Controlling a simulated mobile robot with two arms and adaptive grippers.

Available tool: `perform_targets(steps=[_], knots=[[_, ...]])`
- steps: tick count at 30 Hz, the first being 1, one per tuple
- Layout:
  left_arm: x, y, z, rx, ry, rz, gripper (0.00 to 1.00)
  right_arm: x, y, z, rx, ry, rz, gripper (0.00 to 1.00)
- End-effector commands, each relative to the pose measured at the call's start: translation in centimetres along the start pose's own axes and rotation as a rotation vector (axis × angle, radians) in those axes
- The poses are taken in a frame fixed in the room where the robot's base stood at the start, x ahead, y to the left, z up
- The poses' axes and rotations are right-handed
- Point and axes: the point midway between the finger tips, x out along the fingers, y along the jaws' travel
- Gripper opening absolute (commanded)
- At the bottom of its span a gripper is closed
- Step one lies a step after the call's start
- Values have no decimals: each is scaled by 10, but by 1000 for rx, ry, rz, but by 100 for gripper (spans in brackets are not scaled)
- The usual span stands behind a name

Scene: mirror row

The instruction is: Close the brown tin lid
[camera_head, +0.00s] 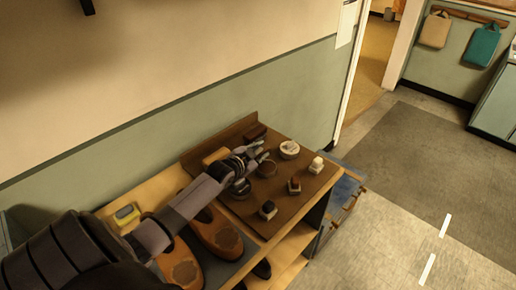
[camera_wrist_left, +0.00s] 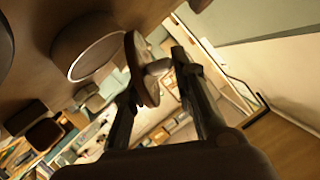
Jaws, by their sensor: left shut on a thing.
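My left gripper (camera_head: 256,167) is low over the brown board on the bench. In the left wrist view its two fingers (camera_wrist_left: 160,75) are shut on a brown disc-shaped lid (camera_wrist_left: 138,66) with a pale knob. The lid is tilted, seen nearly edge-on. Right beside it is a round brown tin (camera_wrist_left: 66,45) with a pale, flat round face. I cannot tell whether the lid touches the tin. In the head view a round brown thing (camera_head: 267,169) shows just right of the fingers; the lid itself is hard to make out there. My right gripper is not in view.
Brown shoes (camera_head: 221,236) lie at the front left. Floor is clear at right.

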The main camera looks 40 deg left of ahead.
Motion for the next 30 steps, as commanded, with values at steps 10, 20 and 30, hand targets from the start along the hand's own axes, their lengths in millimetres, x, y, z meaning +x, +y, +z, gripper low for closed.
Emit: perform_targets(steps=[10, 20, 30], knots=[[-1, 7, -3, 131, 2, -58, 0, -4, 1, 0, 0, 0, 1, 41], [-1, 11, -3, 204, 2, -87, 0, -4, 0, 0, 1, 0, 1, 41], [-1, 12, -3, 227, 1, -97, 0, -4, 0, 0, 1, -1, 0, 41]])
